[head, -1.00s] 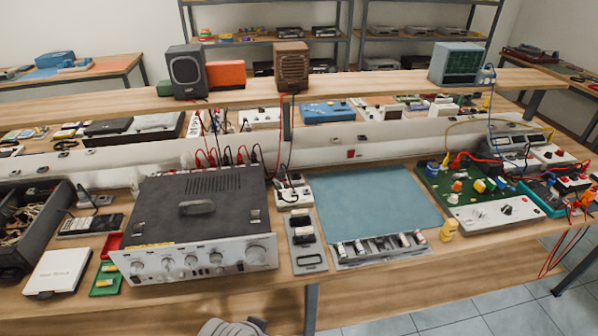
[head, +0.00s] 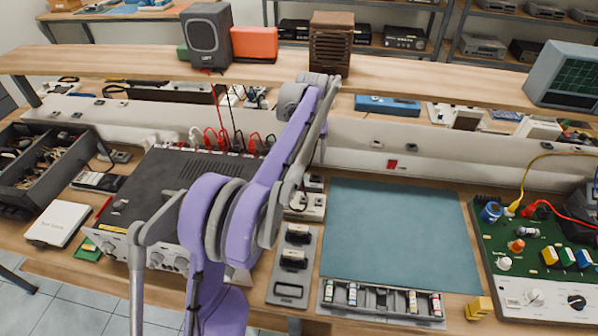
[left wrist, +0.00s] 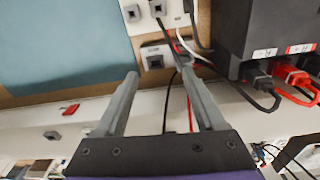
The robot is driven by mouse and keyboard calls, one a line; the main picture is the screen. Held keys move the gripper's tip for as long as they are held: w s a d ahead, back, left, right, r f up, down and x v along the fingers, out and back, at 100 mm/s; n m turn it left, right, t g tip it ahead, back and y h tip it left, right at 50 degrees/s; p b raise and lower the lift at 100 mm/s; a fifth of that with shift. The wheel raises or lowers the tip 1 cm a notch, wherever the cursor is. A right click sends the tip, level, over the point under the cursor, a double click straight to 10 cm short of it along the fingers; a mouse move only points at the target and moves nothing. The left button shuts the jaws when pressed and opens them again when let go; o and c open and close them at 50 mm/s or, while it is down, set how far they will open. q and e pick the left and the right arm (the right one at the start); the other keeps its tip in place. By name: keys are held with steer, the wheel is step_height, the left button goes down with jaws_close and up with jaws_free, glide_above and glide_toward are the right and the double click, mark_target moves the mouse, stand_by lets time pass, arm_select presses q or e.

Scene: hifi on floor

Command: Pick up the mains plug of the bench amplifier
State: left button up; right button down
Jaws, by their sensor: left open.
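The bench amplifier (head: 165,175), a dark box with a silver knobbed front, stands left of centre in the head view, partly behind my left arm. Its back corner (left wrist: 243,30) is at the upper right in the left wrist view. A white socket strip (left wrist: 178,14) with dark plugs lies beside it; a small socket block (left wrist: 153,60) is close by. I cannot tell which plug is the amplifier's. My left gripper (left wrist: 160,78) is open and empty over the back of the bench, with dark and red leads around its right finger. My right gripper is not in view.
A blue-green mat (head: 395,235) lies right of the sockets. Red and black connectors (left wrist: 295,95) stick out of the amplifier's back. A pale rail (head: 440,165) and a raised shelf (head: 420,90) run along the bench's back. A grey tray (head: 290,270) lies in front.

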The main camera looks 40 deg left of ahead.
arm_select(q)
glide_above(298, 167)
steer(key=shift+w+d+f+n+g, duration=0.15)
steer(key=shift+f+n+g, duration=0.25)
steer(key=shift+f, duration=0.95)
steer(key=f, duration=0.7)
steer(key=shift+s+f, duration=0.15)
steer(key=shift+s, duration=0.05)
jaws_close()
